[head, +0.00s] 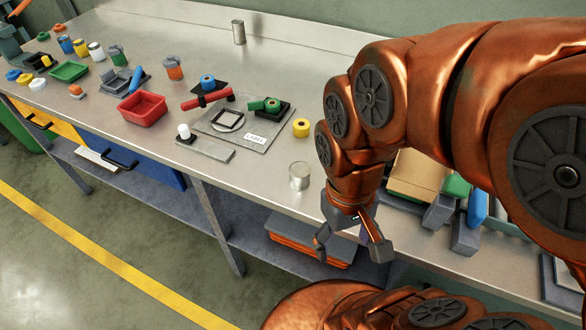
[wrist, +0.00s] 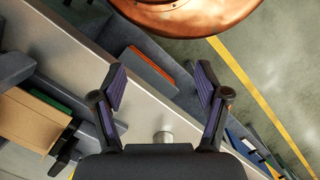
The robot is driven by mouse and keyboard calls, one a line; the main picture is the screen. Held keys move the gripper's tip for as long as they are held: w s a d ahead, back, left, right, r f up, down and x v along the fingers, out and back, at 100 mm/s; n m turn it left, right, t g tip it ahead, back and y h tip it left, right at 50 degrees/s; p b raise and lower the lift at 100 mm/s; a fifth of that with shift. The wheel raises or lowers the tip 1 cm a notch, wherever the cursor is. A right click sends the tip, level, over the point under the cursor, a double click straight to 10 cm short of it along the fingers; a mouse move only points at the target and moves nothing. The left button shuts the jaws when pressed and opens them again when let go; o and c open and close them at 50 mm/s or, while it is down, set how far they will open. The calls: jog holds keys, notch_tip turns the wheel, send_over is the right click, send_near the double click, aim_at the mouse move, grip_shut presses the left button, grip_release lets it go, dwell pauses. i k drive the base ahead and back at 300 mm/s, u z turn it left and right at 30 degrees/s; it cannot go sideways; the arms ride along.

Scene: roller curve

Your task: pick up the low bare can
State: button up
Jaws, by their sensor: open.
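The low bare can (head: 299,176), short and silvery, stands upright near the front edge of the metal workbench (head: 285,95). My gripper (head: 350,247) is open and empty, to the right of the can and nearer the camera in the head view, apart from it. In the wrist view my gripper (wrist: 160,80) shows both fingers spread wide. The can (wrist: 163,137) appears there low in the middle, partly hidden by the gripper body. A taller bare can (head: 239,32) stands far back on the bench.
A cardboard box (head: 417,174) and grey blocks sit right, behind my arm. An orange container (head: 300,248) is on the shelf below.

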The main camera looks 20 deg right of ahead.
aim_at(299, 171)
jog(key=k, duration=0.5)
jog(key=u, duration=1.9)
jog(key=i, duration=1.9)
jog(key=z, duration=2.75)
